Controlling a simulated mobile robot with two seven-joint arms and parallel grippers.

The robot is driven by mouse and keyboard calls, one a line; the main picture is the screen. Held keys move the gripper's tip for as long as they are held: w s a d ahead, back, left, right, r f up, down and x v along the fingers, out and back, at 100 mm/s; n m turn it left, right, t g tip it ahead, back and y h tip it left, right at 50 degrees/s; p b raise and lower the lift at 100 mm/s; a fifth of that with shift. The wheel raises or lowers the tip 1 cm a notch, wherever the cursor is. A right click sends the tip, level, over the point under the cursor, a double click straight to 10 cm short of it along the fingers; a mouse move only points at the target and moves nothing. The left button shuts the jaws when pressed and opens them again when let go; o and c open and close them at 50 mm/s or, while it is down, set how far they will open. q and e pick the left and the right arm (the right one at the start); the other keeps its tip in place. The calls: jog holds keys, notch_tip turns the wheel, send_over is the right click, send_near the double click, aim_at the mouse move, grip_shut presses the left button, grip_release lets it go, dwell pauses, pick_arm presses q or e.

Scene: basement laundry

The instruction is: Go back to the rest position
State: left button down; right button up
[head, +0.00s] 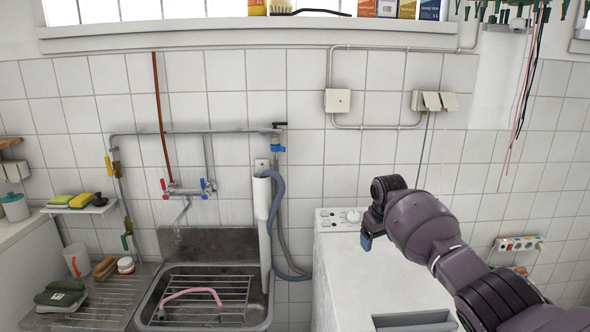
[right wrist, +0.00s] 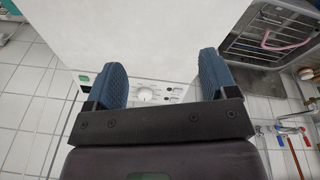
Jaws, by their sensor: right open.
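My right arm comes in from the lower right in the head view, and its gripper (head: 366,240) hangs over the white washing machine (head: 350,285), near its control panel. In the right wrist view the two blue fingers of my right gripper (right wrist: 162,88) are spread wide with nothing between them. The machine's white top (right wrist: 150,35) and its panel with a round knob show beyond and between the fingers. My left gripper is not in view.
A metal sink (head: 262,318) with a rack and a pink hose stands left of the machine. A grey hose (head: 277,235) hangs between them. A power strip (head: 520,243) is on the wall at right. Wires (head: 522,100) hang at upper right.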

jog(key=w+a+r+n+t+y, duration=0.1)
jog(key=w+a+r+t, duration=0.2)
jog(key=r+t, duration=0.2)
jog(key=w+a+r+t+y, duration=0.1)
jog(key=w+a+r+t, duration=0.2)
jog(key=r+t, duration=0.15)
jog(key=s+d+f+m, duration=0.1)
jog(key=s+d+f, duration=0.2)
jog(key=s+f, duration=0.8)
jog(key=s+d+f+m+h, duration=0.1)
jog(key=s+d+f, duration=0.3)
jog(key=s+f, duration=0.7)
jog(key=s+d+f+m, duration=0.2)
jog(key=s+f, duration=0.8)
jog(key=s, duration=2)
jog(key=shift+d+f+h, duration=0.4)
jog(key=shift+d, duration=0.55)
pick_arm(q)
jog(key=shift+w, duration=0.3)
